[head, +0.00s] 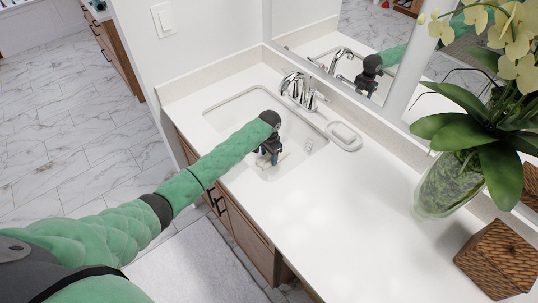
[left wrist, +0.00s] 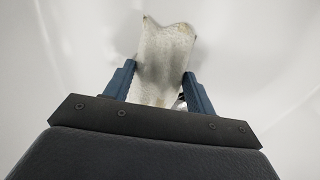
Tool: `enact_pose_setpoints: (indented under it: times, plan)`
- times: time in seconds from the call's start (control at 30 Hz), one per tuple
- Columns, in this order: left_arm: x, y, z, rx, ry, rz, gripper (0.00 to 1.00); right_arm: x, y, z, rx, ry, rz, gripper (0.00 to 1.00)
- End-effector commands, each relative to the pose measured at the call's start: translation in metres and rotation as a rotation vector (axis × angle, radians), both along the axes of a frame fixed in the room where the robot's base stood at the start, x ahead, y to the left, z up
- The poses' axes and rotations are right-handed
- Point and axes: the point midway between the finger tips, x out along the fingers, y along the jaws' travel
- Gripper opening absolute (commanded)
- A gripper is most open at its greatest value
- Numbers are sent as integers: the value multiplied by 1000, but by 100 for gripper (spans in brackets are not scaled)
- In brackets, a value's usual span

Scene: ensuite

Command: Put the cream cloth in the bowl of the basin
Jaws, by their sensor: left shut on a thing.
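The cream cloth (left wrist: 165,50) is between the two blue fingers of my left gripper (left wrist: 159,72) in the left wrist view. It sticks out past the fingertips and has small tan marks. In the head view my left gripper (head: 268,157) reaches down over the white basin (head: 237,108), towards its front side. A small pale part of the cloth (head: 284,160) shows beside the fingers there. The arm and gripper hide part of the basin's bowl. I cannot tell whether the cloth touches the bowl. My right gripper is not in view.
A chrome faucet (head: 298,90) stands behind the basin. A white soap dish (head: 344,135) sits to its right. Farther right are a glass vase (head: 447,185) with orchids and a woven brown box (head: 500,258). The counter (head: 330,210) between is clear. A mirror rises behind.

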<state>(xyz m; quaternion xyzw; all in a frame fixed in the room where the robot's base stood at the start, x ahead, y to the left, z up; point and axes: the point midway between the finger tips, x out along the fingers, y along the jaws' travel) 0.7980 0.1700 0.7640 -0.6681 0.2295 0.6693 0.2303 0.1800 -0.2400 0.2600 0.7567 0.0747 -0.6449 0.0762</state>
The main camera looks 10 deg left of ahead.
Motion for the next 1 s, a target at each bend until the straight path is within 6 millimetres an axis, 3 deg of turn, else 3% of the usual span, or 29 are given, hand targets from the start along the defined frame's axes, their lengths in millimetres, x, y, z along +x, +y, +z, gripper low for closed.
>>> enact_pose_setpoints:
  times: [0.03,0.07,0.13,0.17,0.5,0.67,0.8,1.0]
  plan:
    - [0,0,-1,0,0,0,37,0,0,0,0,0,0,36]
    - [0,0,-1,0,0,0,61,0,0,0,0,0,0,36]
    - [0,0,-1,0,0,0,75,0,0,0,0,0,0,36]
    - [0,0,-1,0,0,0,77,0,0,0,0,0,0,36]
    - [0,0,2,-1,-1,0,77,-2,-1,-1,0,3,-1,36]
    - [1,0,18,0,-4,0,77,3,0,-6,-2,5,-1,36]
    - [1,0,43,0,-4,-1,77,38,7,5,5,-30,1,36]
    - [1,0,82,0,-2,-1,77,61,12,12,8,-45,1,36]
